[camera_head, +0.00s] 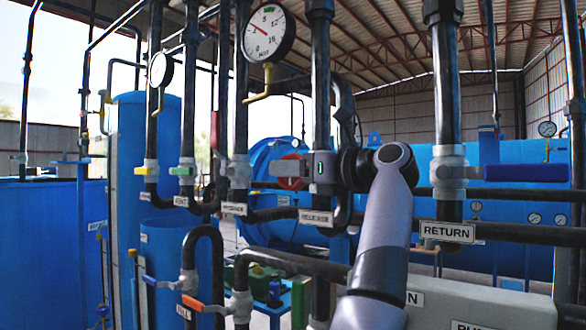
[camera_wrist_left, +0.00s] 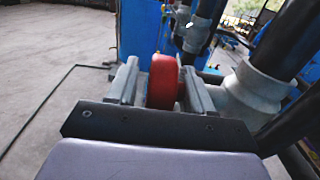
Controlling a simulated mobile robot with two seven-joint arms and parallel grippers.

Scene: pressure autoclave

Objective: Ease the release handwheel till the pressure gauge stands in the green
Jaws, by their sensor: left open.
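The red release handwheel (camera_head: 291,182) is on the pipework near the middle of the head view, above a RELEASE label (camera_head: 316,217). In the left wrist view the handwheel (camera_wrist_left: 163,80) shows edge-on, its rim between the two grey fingers. My left gripper (camera_head: 300,170) is open around the rim; it also shows in the left wrist view (camera_wrist_left: 160,88). A gap shows beside the left finger; whether the right finger touches is unclear. The round white pressure gauge (camera_head: 267,33) is above, its red needle pointing up and left. A small green mark shows near its top. My right gripper is not in view.
Dark vertical pipes (camera_head: 320,90) stand close around the gripper. A blue lever valve (camera_head: 525,171) and a RETURN label (camera_head: 447,232) are to the right. A second gauge (camera_head: 160,69) is at left. Bare floor (camera_wrist_left: 50,80) shows left in the wrist view.

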